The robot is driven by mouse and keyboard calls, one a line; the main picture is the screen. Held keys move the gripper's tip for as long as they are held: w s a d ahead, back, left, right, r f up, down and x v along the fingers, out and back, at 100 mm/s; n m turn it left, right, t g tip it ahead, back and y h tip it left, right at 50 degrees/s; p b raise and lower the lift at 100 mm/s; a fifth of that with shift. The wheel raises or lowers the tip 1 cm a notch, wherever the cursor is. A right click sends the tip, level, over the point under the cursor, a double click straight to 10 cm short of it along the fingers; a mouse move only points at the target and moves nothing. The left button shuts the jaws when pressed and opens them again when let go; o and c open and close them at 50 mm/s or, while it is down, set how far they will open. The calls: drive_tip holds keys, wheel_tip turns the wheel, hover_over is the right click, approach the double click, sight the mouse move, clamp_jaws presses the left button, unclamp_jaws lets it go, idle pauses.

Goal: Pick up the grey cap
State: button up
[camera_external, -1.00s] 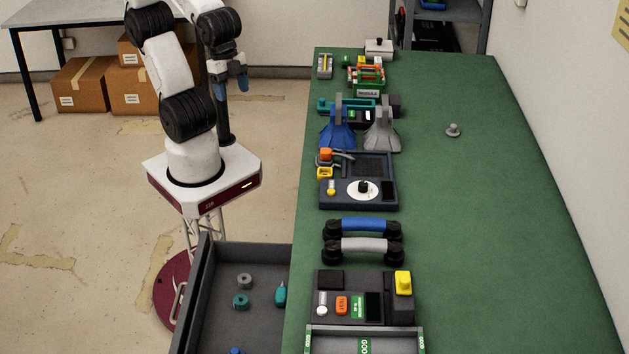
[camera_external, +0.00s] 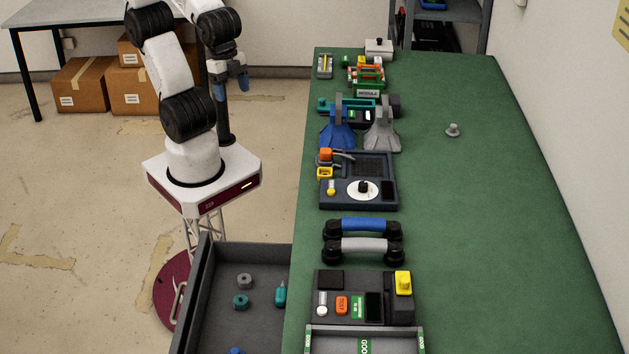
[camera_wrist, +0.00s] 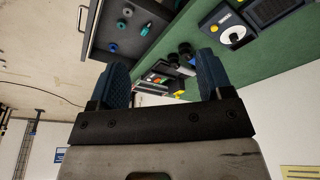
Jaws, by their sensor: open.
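A small grey cap-like piece (camera_external: 453,130) with a knob on top stands alone on the green table, right of the row of devices. A grey ring-shaped piece (camera_external: 245,281) lies in the dark open drawer (camera_external: 206,290); I cannot tell for certain which of the two is the grey cap. The ring-shaped piece also shows in the wrist view (camera_wrist: 127,12). My gripper (camera_external: 231,88) is in the air left of the table, far from both pieces. In the wrist view its blue fingers (camera_wrist: 165,75) are wide apart with nothing held between them.
The drawer also holds a teal ring (camera_external: 240,302), a teal tool (camera_external: 281,293) and a blue piece (camera_external: 235,351). Phone handsets (camera_external: 362,248), blue and grey stands (camera_external: 382,132) and device boxes (camera_external: 365,298) line the table's left side. The right side is mostly clear.

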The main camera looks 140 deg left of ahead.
drive_tip(key=shift+o, duration=0.7)
drive_tip(key=shift+w+a, duration=0.1)
drive_tip(key=w+a+f+m+g+y, duration=0.1)
drive_tip(key=w+a+m+g+y, duration=0.2)
drive_tip(key=w+a, duration=1)
drive_tip(key=m+g+y, duration=0.4)
drive_tip(key=m+y, duration=0.6)
drive_tip(key=m, duration=0.1)
hover_over(447, 144)
drive_tip(key=f, duration=2.6)
drive_tip(key=shift+d+f, duration=0.3)
drive_tip(key=shift+s+a+f, duration=0.1)
drive_tip(key=shift+a+f, duration=0.2)
